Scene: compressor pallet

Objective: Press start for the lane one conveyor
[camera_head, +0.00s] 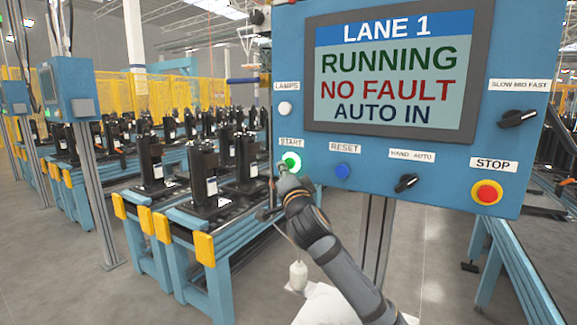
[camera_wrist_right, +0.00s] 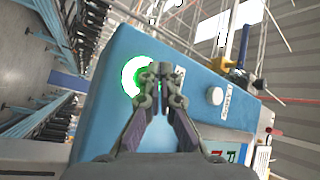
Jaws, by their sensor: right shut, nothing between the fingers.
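The blue lane 1 control panel (camera_head: 420,170) fills the upper right of the head view. Its screen (camera_head: 390,75) reads LANE 1, RUNNING, NO FAULT, AUTO IN. The start button (camera_head: 291,162) glows green under its START label. My right gripper (camera_head: 283,170) is at the button's lower left edge in the head view. In the right wrist view the shut, empty fingertips (camera_wrist_right: 159,72) overlap the lit green start button (camera_wrist_right: 138,76). Whether they touch it, I cannot tell. My left gripper is out of view.
The panel also carries a blue reset button (camera_head: 342,171), a hand-auto knob (camera_head: 406,182), a red stop button (camera_head: 487,192), a speed knob (camera_head: 518,118) and a white lamps button (camera_head: 285,108). Conveyors (camera_head: 180,215) with black compressors stand at left. Grey floor is open below.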

